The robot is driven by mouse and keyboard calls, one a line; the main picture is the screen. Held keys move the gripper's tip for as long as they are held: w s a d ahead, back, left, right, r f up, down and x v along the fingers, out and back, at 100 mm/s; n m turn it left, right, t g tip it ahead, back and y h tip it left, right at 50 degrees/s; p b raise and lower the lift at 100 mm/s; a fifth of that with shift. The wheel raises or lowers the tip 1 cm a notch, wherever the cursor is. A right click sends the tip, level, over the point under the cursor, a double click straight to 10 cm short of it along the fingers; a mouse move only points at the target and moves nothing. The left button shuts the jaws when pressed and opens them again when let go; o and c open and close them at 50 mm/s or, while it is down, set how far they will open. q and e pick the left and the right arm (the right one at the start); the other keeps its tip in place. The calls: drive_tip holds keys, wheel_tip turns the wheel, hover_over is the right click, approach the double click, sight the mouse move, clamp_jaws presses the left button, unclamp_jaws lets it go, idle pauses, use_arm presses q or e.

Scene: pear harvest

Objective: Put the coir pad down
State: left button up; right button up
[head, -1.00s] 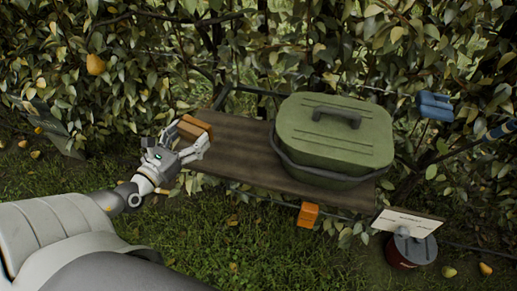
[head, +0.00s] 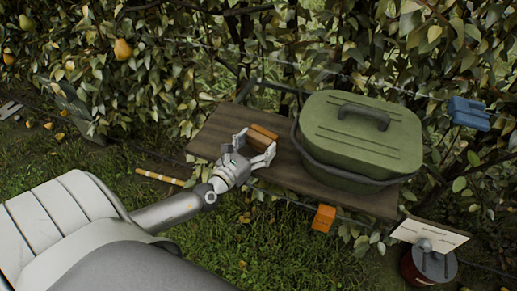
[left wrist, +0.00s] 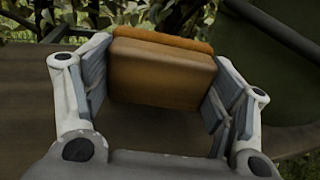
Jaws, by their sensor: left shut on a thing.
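The coir pad is a brown block with an orange layer, seen in the head view (head: 263,134) and large in the left wrist view (left wrist: 160,72). My left gripper (head: 254,146) is shut on it, with one finger on each side. The pad is over the left part of the wooden shelf (head: 215,130), left of the green lidded box. I cannot tell whether it touches the boards. My right gripper is not in view.
The green lidded box (head: 362,135) fills the shelf's right part. The shelf's left end is bare. A blue object (head: 468,112) is in the hedge at right. A sign (head: 430,234) stands by a red can (head: 412,268).

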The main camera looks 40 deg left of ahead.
sight(259, 150)
use_arm(q)
drive_tip(key=shift+w+d+f+b, duration=0.15)
drive_tip(key=shift+f+b, duration=1.15)
drive_tip(key=shift+f, duration=0.45)
drive_tip(key=shift+f, duration=0.15)
drive_tip(key=o, duration=1.2)
drive_tip(key=shift+o, duration=0.7)
